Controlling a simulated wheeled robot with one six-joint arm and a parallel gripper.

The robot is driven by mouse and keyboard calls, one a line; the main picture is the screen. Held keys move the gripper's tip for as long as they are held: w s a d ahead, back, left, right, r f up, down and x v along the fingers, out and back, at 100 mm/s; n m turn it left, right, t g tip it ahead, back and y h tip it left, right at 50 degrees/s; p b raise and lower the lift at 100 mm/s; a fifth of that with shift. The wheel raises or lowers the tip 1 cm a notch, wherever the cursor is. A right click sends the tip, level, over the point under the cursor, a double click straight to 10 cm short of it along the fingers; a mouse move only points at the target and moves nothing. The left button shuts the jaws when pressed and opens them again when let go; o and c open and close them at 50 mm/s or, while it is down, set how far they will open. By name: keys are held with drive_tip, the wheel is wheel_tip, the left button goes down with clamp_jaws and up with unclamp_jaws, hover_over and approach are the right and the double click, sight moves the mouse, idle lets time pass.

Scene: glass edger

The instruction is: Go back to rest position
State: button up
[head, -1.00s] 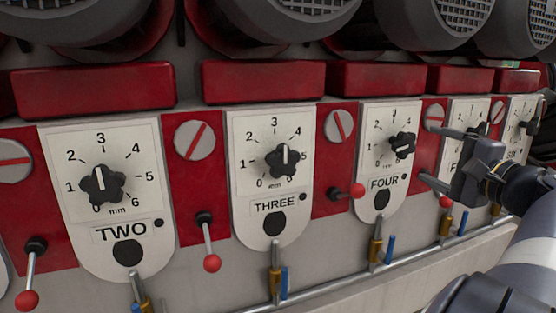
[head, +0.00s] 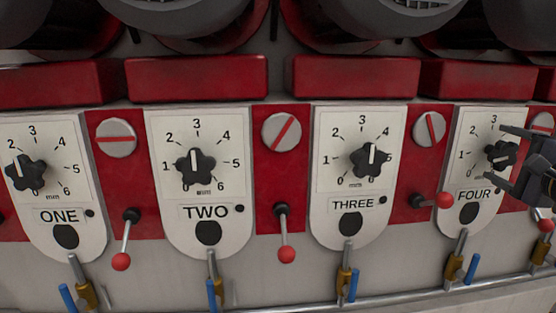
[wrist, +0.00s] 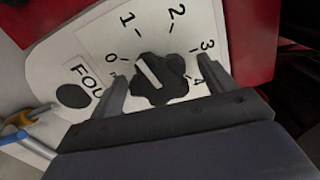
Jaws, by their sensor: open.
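The dial panel marked FOUR (head: 472,194) is at the right of the head view, with a black star-shaped knob (head: 503,153). My gripper (head: 495,155) is at the right edge there, its two fingers spread in front of that panel. In the wrist view the same knob (wrist: 160,80) shows between my open fingers (wrist: 163,82), with a gap on each side. The fingers do not visibly touch it. How far the fingertips are from the panel face is hard to tell. Part of the gripper body is cut off by the frame.
Panels ONE (head: 60,215), TWO (head: 205,212) and THREE (head: 352,204) stand in a row to the left. Red-balled levers (head: 286,255) stick out between them. Valves (head: 215,290) and a pipe run below. Red blocks (head: 195,78) and large dark motors (head: 180,15) overhang above.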

drive_tip(key=shift+s, duration=0.45)
drive_tip(key=s, duration=1)
drive_tip(key=w, duration=1.1)
drive_tip(key=shift+w+r+p, duration=0.1)
drive_tip(key=shift+r+p, duration=0.1)
drive_tip(key=shift+p, duration=0.1)
drive_tip(key=shift+m+p, duration=0.8)
drive_tip(key=shift+p, duration=0.15)
drive_tip(key=m+p, duration=0.3)
drive_tip(key=p, duration=0.1)
drive_tip(key=m+p, duration=0.5)
drive_tip(key=p, duration=0.3)
drive_tip(key=shift+m, duration=0.4)
drive_tip(key=m+p, duration=0.6)
drive_tip(key=p, duration=0.3)
drive_tip(key=shift+a+m, duration=0.1)
drive_tip(key=shift+m, duration=0.2)
drive_tip(key=m+p, duration=0.2)
drive_tip(key=p, duration=0.1)
drive_tip(key=shift+f, duration=0.1)
drive_tip(key=shift+f+m+p, duration=0.1)
drive_tip(key=shift+m+p, duration=0.25)
drive_tip(key=shift+m, duration=0.05)
